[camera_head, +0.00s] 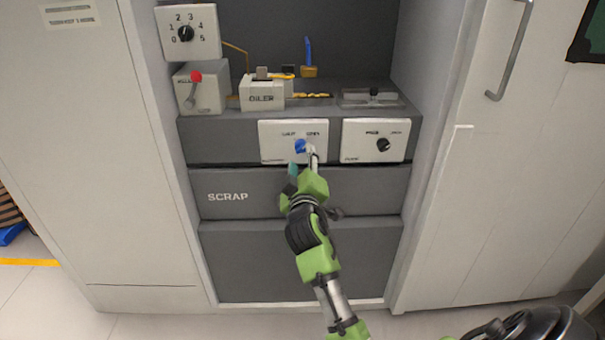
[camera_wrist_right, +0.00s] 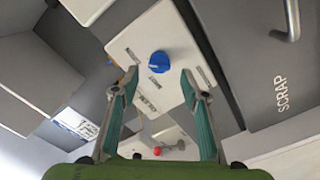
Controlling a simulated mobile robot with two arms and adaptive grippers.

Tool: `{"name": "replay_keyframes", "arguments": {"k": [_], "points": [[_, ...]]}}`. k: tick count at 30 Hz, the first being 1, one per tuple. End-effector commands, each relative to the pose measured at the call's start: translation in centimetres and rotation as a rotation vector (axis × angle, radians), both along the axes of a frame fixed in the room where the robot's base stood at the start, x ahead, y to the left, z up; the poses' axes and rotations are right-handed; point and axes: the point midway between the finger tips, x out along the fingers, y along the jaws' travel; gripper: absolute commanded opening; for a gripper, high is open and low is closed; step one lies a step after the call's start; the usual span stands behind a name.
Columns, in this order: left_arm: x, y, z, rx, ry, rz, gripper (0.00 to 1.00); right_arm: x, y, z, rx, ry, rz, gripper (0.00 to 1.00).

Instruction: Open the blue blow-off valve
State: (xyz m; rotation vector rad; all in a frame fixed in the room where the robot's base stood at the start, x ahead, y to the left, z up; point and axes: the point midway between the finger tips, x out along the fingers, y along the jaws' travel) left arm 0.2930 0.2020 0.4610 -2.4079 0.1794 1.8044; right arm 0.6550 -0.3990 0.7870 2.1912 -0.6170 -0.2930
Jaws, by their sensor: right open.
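The blue valve knob (camera_head: 300,146) sits on a white panel (camera_head: 270,153) on the dark grey front of the station. In the right wrist view the blue knob (camera_wrist_right: 158,62) shows just ahead of and between the fingertips, on the white panel (camera_wrist_right: 128,46). My right gripper (camera_head: 304,163) is open and empty, pointing at the knob from below. In the wrist view its teal-padded fingers (camera_wrist_right: 161,78) stand wide apart, one to each side of the knob. I cannot tell whether they touch the panel. Some panel lettering is too small to read. My left gripper is not in view.
A second white panel (camera_head: 360,150) with a black knob (camera_head: 383,144) is close by on the right. Above are an oiler box (camera_head: 262,97), a red-tipped lever box (camera_head: 204,97) and a numbered dial (camera_head: 186,33). The scrap drawer (camera_head: 245,190) lies below. White cabinets flank the alcove.

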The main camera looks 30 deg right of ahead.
Motion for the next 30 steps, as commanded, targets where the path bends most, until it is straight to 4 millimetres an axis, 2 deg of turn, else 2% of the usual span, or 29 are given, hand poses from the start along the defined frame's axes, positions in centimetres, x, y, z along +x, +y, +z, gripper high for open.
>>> {"name": "replay_keyframes", "arguments": {"k": [1, 6, 12, 30], "points": [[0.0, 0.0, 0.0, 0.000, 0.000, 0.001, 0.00, -1.1, 0.7, -0.2, 0.004, 0.001, 0.001, 0.41], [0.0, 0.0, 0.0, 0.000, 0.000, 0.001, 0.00, -4.0, 2.5, -0.2, 0.003, 0.003, 0.000, 0.41], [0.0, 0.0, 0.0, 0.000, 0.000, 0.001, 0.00, -6.1, 3.7, -0.1, 0.002, 0.002, 0.000, 0.41], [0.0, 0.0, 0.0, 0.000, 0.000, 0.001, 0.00, -6.4, 3.9, 0.0, 0.002, 0.001, 0.000, 0.41]]}}
